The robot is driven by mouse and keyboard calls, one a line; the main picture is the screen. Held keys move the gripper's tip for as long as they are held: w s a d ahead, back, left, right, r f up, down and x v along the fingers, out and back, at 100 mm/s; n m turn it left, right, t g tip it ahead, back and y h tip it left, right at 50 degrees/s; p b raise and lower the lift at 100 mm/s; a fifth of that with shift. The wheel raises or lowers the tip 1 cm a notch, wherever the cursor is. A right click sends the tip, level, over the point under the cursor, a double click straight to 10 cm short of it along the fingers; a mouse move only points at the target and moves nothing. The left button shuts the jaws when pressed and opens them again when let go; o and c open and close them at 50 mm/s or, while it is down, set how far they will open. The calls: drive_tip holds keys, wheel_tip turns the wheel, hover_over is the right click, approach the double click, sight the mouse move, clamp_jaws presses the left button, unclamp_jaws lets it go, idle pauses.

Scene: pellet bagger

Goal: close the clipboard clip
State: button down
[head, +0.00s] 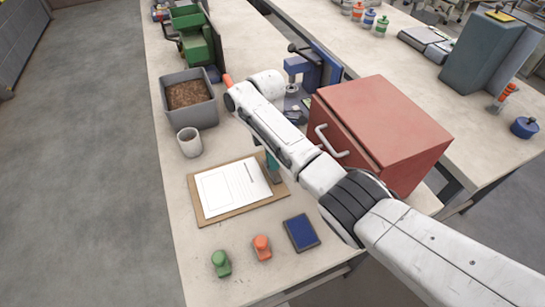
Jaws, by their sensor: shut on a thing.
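The clipboard (205,213) lies on the bench in the head view, a brown board with a white printed sheet on it. A teal upright piece (272,164), which looks like its clip, stands at the sheet's right edge, partly covered by my white arm. I cannot tell from this view how far the clip is open. My arm reaches in from the lower right over the clipboard's right side. I cannot make out my gripper; my arm hides the space beside the clip.
A red box with a handle (395,125) stands right of my arm. Left are a grey pellet bin (203,112) and a cup (189,143). A green stamp (221,263), an orange stamp (262,247) and a blue pad (301,233) lie in front. A blue machine (318,68) stands behind.

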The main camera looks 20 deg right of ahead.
sight(256, 175)
drive_tip(key=shift+a, duration=0.1)
drive_tip(key=shift+a+h, duration=0.55)
drive_tip(key=shift+h, duration=0.75)
drive_tip(key=h+b, duration=0.1)
drive_tip(key=a+h+b, duration=0.1)
drive_tip(key=h+b, duration=0.1)
drive_tip(key=shift+a+f+m+h, duration=0.3)
drive_tip(key=shift+f+m, duration=0.1)
drive_tip(key=h+b, duration=0.1)
drive_tip(key=b, duration=0.1)
drive_tip(key=a+h+b, duration=0.1)
drive_tip(key=h+b, duration=0.1)
drive_tip(key=b, duration=0.1)
drive_tip(key=f+h+b, duration=0.1)
drive_tip(key=b, duration=0.1)
drive_tip(key=shift+a+f+m+h+b, duration=0.1)
drive_tip(key=shift+a+m+h+b, duration=0.2)
drive_tip(key=shift+a+h+b, duration=0.1)
drive_tip(key=b, duration=0.2)
drive_tip(key=h+b, duration=0.1)
drive_tip(key=b, duration=0.1)
drive_tip(key=shift+a+f, duration=0.2)
drive_tip(key=shift+f, duration=0.05)
drive_tip(key=shift+g+h+b, duration=0.3)
drive_tip(key=shift+h+b, duration=0.1)
drive_tip(key=shift+b, duration=0.2)
drive_tip(key=shift+a+r+b, duration=0.1)
drive_tip(key=shift+r+b, duration=0.05)
drive_tip(key=shift+b, duration=0.55)
